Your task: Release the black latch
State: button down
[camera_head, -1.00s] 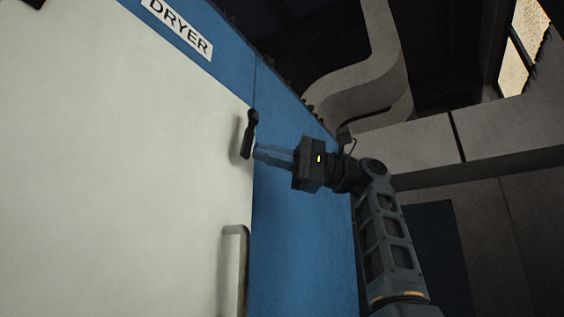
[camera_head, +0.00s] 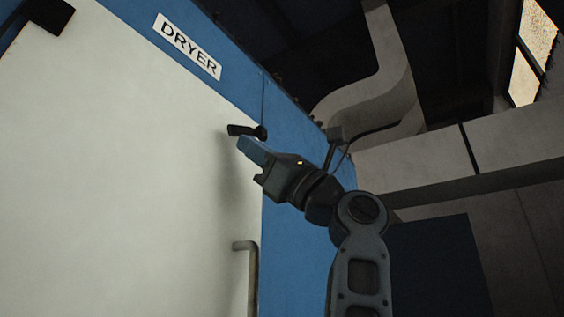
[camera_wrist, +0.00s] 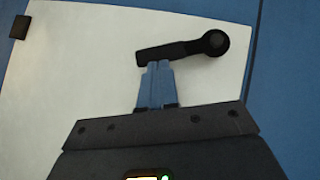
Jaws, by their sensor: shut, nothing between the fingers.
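The black latch (camera_head: 246,131) is at the right edge of the white dryer door (camera_head: 120,170).
A vertical door handle (camera_head: 252,275) stands below the latch. A black hinge-like block (camera_head: 48,14) is at the door's upper left. The DRYER sign (camera_head: 187,46) is on the blue frame (camera_head: 285,230). A grey duct (camera_head: 375,85) runs behind at the right.

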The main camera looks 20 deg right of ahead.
aim_at(244, 130)
jog(key=shift+s+a+r+p, duration=0.3)
jog(key=shift+a+r+p, duration=0.15)
jog(key=shift+r+p, duration=0.3)
jog(key=shift+s+a+r+p, duration=0.3)
jog(key=shift+a+r+p, duration=0.2)
jog(key=shift+p, duration=0.4)
jog(key=shift+r, duration=0.1)
